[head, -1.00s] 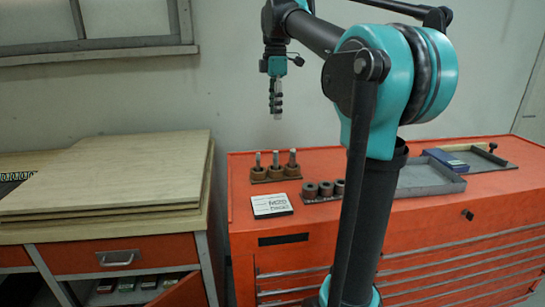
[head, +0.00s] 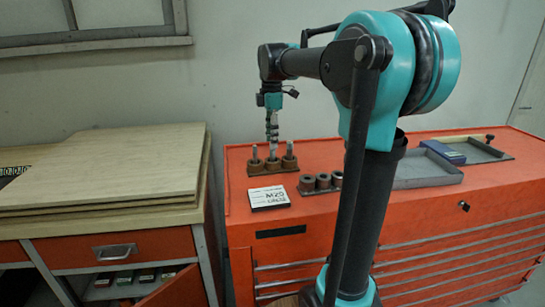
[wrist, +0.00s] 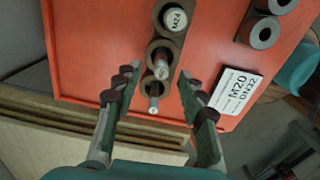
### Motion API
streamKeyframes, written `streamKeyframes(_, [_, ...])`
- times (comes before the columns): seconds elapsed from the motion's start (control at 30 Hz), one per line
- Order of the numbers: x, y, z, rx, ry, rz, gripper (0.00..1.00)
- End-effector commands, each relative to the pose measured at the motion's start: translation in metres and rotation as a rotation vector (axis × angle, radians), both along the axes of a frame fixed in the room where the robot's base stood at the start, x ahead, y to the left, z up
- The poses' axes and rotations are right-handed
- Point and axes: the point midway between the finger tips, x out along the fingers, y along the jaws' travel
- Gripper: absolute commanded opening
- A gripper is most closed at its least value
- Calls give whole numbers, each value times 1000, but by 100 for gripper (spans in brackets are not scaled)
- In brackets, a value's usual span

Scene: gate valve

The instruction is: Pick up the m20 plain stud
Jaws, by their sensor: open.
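Three upright metal studs stand in round brown holders on a rack on the red cabinet, left (head: 254,153), middle (head: 273,151) and right (head: 289,149). In the wrist view the top stud (wrist: 175,19) reads M24. The labels of the middle stud (wrist: 161,71) and the lower stud (wrist: 153,90) are too small to read surely, so I cannot tell which is the M20 plain stud. My gripper (head: 272,142) points down over the rack, in line with the middle stud. In the wrist view its fingers (wrist: 158,76) are open and spread either side of the middle and lower studs, holding nothing.
A white card (head: 269,197) reading M20 lies in front of the rack. Grey trays (head: 425,172) and a blue box (head: 443,152) lie farther right. A wooden-topped bench (head: 105,170) stands at left.

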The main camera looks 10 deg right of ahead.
Motion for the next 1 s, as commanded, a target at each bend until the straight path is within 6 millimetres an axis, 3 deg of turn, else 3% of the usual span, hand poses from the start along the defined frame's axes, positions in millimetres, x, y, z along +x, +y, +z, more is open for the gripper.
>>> streamKeyframes(0.3, [-1,-2,-42,0,0,0,40])
streamKeyframes(0.63, [-1,-2,-48,0,0,0,39])
streamKeyframes(0.93, [-1,-2,-47,0,0,0,2])
streamKeyframes(1.0, [-1,-2,-47,0,0,0,0])
